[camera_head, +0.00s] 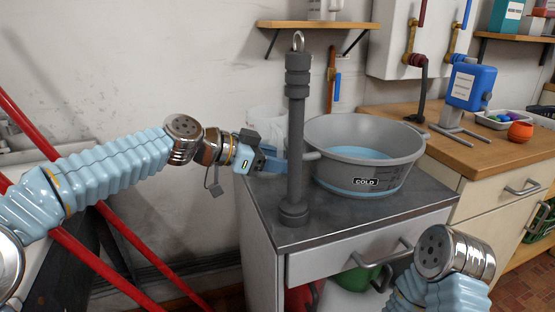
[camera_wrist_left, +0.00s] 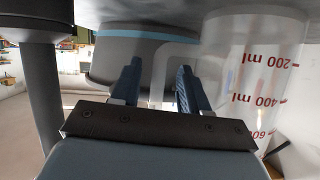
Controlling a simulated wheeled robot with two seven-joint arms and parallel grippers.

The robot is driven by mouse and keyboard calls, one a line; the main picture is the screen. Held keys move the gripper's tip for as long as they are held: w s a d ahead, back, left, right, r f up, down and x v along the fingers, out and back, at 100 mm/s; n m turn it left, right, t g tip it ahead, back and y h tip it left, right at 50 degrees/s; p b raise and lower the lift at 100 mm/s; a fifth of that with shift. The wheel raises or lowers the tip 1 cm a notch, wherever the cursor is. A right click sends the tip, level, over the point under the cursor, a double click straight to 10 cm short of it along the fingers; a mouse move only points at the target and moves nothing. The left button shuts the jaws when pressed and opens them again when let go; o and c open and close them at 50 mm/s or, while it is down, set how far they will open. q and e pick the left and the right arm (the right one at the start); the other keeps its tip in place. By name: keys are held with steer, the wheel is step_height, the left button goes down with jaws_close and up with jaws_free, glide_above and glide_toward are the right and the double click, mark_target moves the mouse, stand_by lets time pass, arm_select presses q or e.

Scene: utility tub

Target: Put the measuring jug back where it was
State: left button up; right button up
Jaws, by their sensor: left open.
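The clear measuring jug (camera_head: 266,121) stands behind my left gripper and the dark post, at the back left of the grey worktop; its lower part is hidden in the head view. In the left wrist view, which is upside down, the jug (camera_wrist_left: 255,75) shows red millilitre marks at the right. Its pale handle (camera_wrist_left: 160,68) shows between the two blue fingers; whether they touch it I cannot tell. My left gripper (camera_wrist_left: 157,82) is open; in the head view (camera_head: 276,161) its fingertips are partly behind the post. My right gripper is not in view.
A dark post (camera_head: 296,145) with a ring on top stands right in front of the left gripper. A grey basin (camera_head: 410,145) labelled COLD, with blue water, fills the worktop's right part. A wall shelf (camera_head: 312,25) hangs above. The worktop's front strip (camera_head: 340,222) is clear.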

arm_select(q)
steer(key=b+v, duration=0.2)
steer(key=v, duration=1)
